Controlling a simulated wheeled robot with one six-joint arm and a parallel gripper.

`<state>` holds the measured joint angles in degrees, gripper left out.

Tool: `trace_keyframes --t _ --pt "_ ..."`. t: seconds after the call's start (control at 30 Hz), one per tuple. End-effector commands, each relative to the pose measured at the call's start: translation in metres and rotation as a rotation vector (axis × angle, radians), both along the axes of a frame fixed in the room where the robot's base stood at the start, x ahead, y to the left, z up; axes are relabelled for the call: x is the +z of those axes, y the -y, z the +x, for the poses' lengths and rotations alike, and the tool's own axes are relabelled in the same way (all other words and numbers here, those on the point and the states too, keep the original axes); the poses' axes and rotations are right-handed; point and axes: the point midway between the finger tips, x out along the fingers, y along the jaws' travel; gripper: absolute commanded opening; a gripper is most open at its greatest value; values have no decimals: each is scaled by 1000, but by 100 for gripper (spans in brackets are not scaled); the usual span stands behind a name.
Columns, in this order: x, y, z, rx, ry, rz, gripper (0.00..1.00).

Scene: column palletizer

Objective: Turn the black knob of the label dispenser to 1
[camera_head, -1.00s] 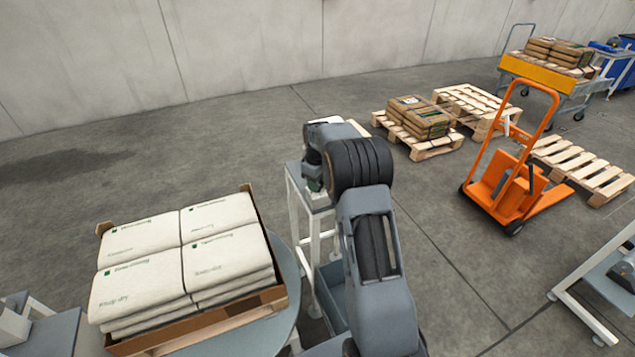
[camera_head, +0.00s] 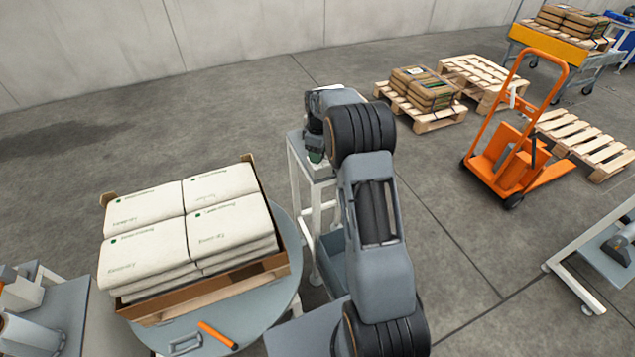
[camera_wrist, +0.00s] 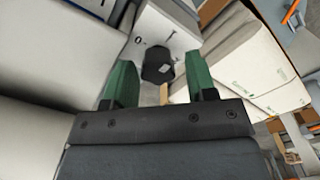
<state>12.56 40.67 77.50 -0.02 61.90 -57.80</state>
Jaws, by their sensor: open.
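In the wrist view the label dispenser (camera_wrist: 163,27) is a white box with dark marks on its face, one like a 0 and one like a 1 stroke. Its black knob (camera_wrist: 158,64) sits below these marks. My gripper (camera_wrist: 158,72) is open, with one green finger on each side of the knob. Gaps show between the fingers and the knob, and I cannot tell whether either finger touches it. The knob's pointer direction is unclear. In the head view my arm mostly hides the dispenser and knob; a bit of my green gripper (camera_head: 316,156) shows.
A carton (camera_head: 215,306) of white sacks (camera_head: 185,225) stands on a round grey table (camera_head: 270,330) at left, with an orange-handled tool (camera_head: 218,335). A grey-topped stand (camera_head: 312,172) is under my wrist. Pallets (camera_head: 440,122) and an orange lift truck (camera_head: 515,150) stand farther right.

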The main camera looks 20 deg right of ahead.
Motion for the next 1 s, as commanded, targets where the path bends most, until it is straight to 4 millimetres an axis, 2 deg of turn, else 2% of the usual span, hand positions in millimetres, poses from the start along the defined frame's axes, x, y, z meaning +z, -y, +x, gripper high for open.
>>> trace_keyframes --t 0.9,1.0 --pt "2 -2 -4 1356 -2 0 60" --pt "22 -1 -3 1363 3 -7 60"
